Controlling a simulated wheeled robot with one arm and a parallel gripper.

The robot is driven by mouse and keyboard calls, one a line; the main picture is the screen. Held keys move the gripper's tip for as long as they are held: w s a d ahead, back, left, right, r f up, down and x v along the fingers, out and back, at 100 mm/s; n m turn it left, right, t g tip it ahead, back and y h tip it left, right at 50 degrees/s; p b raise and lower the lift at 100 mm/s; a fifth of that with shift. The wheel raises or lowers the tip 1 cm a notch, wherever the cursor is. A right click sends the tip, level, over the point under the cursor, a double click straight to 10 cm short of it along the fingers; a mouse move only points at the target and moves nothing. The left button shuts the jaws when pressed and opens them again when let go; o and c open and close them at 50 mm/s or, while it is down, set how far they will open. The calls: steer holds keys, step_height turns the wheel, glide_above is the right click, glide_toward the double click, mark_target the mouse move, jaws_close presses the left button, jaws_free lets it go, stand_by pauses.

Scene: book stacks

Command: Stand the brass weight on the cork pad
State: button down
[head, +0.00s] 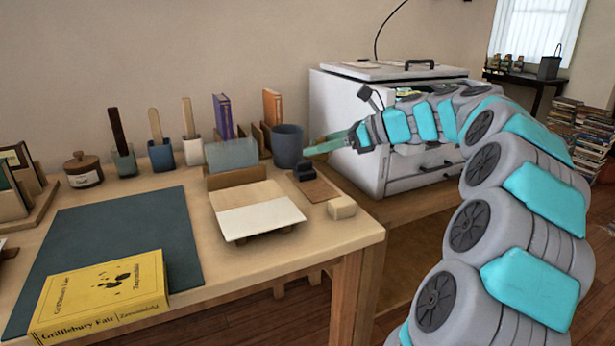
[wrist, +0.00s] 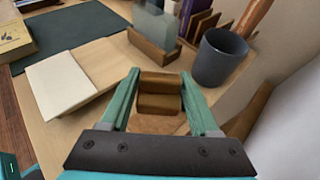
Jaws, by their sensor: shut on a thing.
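My gripper (head: 309,151) reaches in from the right over the desk. In the wrist view its two fingers (wrist: 158,88) are shut on the brass weight (wrist: 158,103), a rounded, two-part piece with a brown-gold sheen. In the head view the weight (head: 302,171) looks dark and sits just below the fingertips, at the far end of the cork pad (head: 321,190). The pad is a thin brown rectangle, and part of it shows below the weight in the wrist view (wrist: 160,124). I cannot tell whether the weight's base touches the pad.
A grey cup (head: 287,146) stands close behind the weight. A pale block (head: 341,208) lies by the pad's near end. A cream book rest (head: 260,220) is to the left, with a yellow book (head: 100,292) on a dark mat (head: 125,225). A white cabinet (head: 335,110) is on the right.

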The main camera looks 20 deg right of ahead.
mark_target(319, 191)
step_height(319, 191, down, 9)
steer(key=shift+s, duration=0.1)
stand_by(0.4)
steer(key=shift+c, duration=0.6)
jaws_free()
steer(key=v, duration=1.2)
steer(key=shift+b, duration=0.35)
